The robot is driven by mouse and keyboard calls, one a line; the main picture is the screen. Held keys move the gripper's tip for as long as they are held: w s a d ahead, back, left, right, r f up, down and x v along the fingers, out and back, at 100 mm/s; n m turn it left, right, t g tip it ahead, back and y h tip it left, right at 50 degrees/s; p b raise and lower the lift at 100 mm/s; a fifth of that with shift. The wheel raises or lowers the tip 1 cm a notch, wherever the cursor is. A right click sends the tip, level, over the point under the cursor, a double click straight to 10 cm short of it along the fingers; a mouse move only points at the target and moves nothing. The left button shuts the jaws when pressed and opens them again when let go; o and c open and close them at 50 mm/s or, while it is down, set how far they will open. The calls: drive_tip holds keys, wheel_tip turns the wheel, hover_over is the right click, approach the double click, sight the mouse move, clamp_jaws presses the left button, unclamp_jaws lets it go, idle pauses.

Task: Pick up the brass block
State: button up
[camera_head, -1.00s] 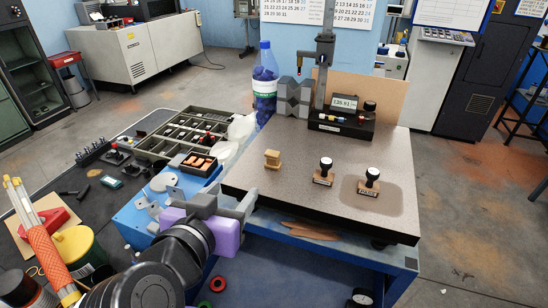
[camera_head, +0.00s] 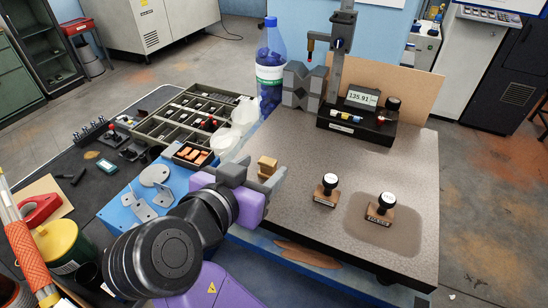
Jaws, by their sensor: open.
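The brass block (camera_head: 267,166) stands near the left edge of the grey granite plate (camera_head: 330,150). It is small and golden, with a notched, stepped shape. My gripper (camera_head: 277,176) is at the plate's left edge, close to the block, with its grey fingers pointing right. In this view the fingers lie just below and left of the block, and one partly covers its base. The jaws are open. I cannot tell whether the block is between the fingers or just beyond them.
A height gauge with a display (camera_head: 360,98), grey V-blocks (camera_head: 304,86) and a blue bottle (camera_head: 270,70) stand at the back. The plate's middle is clear.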

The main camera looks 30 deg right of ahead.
sight(270, 159)
drive_tip(key=x, duration=0.3)
drive_tip(key=shift+w+d+p, duration=0.1)
drive_tip(key=shift+w+p, duration=0.05)
drive_tip(key=shift+p, duration=0.2)
drive_tip(key=shift+p+x, duration=0.65)
drive_tip(key=shift+x, duration=1.6)
drive_tip(key=shift+w, duration=0.2)
clamp_jaws()
